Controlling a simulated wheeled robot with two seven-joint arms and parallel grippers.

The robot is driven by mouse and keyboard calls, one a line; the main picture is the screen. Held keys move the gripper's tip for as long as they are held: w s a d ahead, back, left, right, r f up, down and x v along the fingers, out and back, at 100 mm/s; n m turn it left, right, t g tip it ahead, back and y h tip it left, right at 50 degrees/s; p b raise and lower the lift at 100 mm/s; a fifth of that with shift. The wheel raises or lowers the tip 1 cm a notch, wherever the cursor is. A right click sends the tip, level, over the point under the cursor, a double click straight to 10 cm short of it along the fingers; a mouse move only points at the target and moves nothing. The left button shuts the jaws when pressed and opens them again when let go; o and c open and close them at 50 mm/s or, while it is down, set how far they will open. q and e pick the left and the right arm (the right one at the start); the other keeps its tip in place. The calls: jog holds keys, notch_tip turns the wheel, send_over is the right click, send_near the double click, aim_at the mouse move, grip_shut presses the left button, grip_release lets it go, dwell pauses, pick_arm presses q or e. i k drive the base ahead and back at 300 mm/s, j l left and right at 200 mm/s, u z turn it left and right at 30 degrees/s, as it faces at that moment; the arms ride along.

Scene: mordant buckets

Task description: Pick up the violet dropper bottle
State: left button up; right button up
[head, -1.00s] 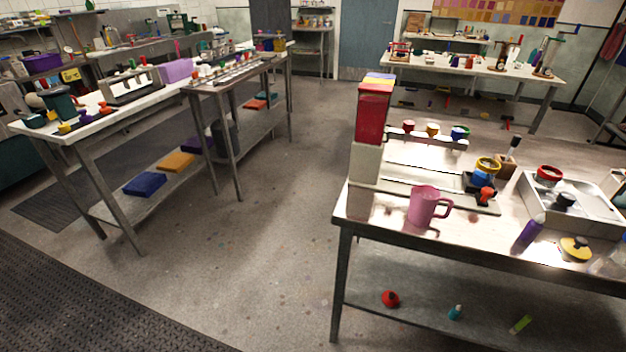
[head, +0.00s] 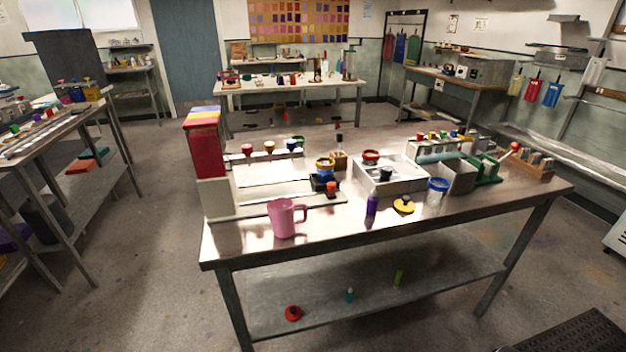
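A small violet dropper bottle (head: 372,205) stands upright on the metal table (head: 330,232), near its front edge. It is between the pink jug (head: 284,218) on its left and a yellow lid with a dark knob (head: 404,205) on its right. Nothing covers it. Neither of my grippers is in the head view.
Behind the bottle is a white tray (head: 408,186). A red and white tower (head: 208,165) stands at the table's left end, and a blue-rimmed jar (head: 437,190) is to the right. The lower shelf (head: 350,312) holds a few small items. Floor left of the table is clear.

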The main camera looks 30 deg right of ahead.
aim_at(373, 200)
jog(key=z, duration=1.5)
